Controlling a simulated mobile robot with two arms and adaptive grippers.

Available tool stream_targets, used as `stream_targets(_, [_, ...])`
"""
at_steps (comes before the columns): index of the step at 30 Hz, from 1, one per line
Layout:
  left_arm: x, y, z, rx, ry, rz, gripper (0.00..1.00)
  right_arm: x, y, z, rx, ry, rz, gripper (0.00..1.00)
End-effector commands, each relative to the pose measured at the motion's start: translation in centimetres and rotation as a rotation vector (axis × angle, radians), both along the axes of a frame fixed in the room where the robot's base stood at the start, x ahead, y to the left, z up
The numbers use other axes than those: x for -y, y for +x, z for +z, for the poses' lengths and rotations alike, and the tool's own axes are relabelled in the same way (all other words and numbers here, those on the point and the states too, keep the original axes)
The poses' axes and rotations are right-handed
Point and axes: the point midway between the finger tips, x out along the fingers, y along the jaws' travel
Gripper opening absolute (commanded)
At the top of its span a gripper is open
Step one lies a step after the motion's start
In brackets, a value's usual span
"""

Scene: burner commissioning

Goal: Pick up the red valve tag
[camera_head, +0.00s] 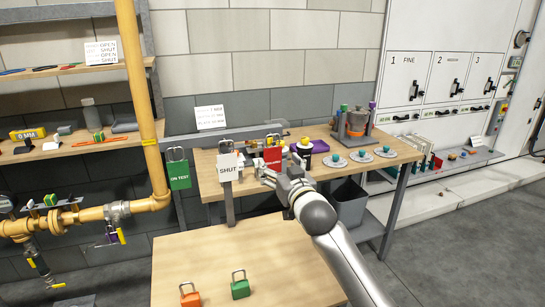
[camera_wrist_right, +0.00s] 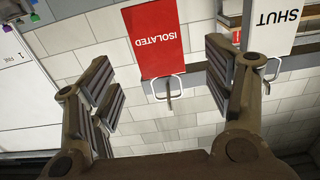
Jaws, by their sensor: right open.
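The red valve tag (camera_head: 272,156) hangs at the front of the back workbench in the head view. In the right wrist view the red tag (camera_wrist_right: 157,40) appears upside down and reads "ISOLATED"; its pale wire loop hangs around a small peg. My right gripper (camera_head: 266,174) is close to the tag, at its lower side in the head view. In the right wrist view my right gripper (camera_wrist_right: 168,95) is open, with the loop and peg showing between its spread fingers and nothing clamped. My left gripper is not in view.
A white "SHUT" tag (camera_head: 229,168) hangs just left of the red tag, and a green "ON TEST" tag (camera_head: 179,175) hangs farther left. A yellow pipe (camera_head: 140,90) stands at left.

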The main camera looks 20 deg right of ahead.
Motion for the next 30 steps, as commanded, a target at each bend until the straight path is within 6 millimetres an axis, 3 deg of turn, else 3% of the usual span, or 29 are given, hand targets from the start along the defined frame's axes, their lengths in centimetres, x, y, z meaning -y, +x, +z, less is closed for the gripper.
stream_targets(8, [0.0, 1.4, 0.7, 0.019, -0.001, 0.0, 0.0, 0.0, 1.4, 0.2, -0.001, 0.0, 0.0, 0.74])
stream_targets(13, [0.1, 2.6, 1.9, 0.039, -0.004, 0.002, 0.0, 0.0, 3.5, 0.6, -0.001, -0.001, -0.001, 0.74])
stream_targets(21, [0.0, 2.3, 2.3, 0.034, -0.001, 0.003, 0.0, -0.1, 5.7, 0.3, -0.001, 0.0, 0.0, 0.74])
stream_targets(30, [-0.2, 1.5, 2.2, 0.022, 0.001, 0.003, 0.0, -0.1, 5.9, 0.2, 0.0, 0.0, 0.001, 0.73])
